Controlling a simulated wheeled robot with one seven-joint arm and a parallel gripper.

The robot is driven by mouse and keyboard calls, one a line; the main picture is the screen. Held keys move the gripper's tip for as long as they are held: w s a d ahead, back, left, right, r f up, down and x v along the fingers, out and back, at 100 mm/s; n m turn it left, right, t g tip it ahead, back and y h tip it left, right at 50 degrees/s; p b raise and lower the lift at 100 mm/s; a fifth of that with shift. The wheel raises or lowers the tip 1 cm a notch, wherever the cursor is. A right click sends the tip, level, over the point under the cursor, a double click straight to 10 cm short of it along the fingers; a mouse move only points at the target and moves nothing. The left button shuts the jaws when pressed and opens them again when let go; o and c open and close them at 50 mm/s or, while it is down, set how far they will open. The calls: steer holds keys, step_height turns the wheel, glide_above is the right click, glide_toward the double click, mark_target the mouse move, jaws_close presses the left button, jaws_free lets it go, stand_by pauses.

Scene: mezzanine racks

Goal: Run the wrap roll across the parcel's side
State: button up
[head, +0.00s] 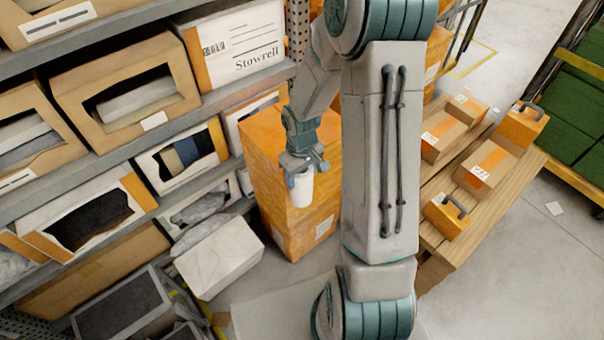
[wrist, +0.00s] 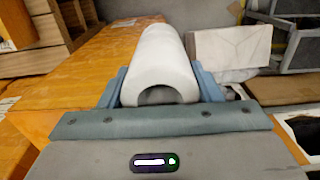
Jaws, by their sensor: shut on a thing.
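The wrap roll (head: 301,188) is a white cylinder with a hollow core. My gripper (head: 304,172) is shut on it, with a blue finger on each side of the roll in the wrist view (wrist: 165,80). The parcel (head: 282,160) is a tall orange box standing on the floor between the rack and my arm. The roll is in front of the parcel's near side in the head view. In the wrist view the parcel's orange surface (wrist: 90,70) lies left of the roll. I cannot tell whether the roll touches it.
A rack with open boxes (head: 125,90) stands at the left. A white carton (head: 218,257) and dark bins (head: 122,305) sit low at its foot. A wooden bench (head: 455,240) with several small orange and brown boxes stands at the right.

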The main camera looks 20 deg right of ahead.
steer(key=shift+w+a, duration=0.2)
steer(key=shift+w, duration=0.3)
steer(key=shift+w+a, duration=0.15)
steer(key=shift+w, duration=0.35)
stand_by(0.4)
steer(key=shift+d, duration=0.1)
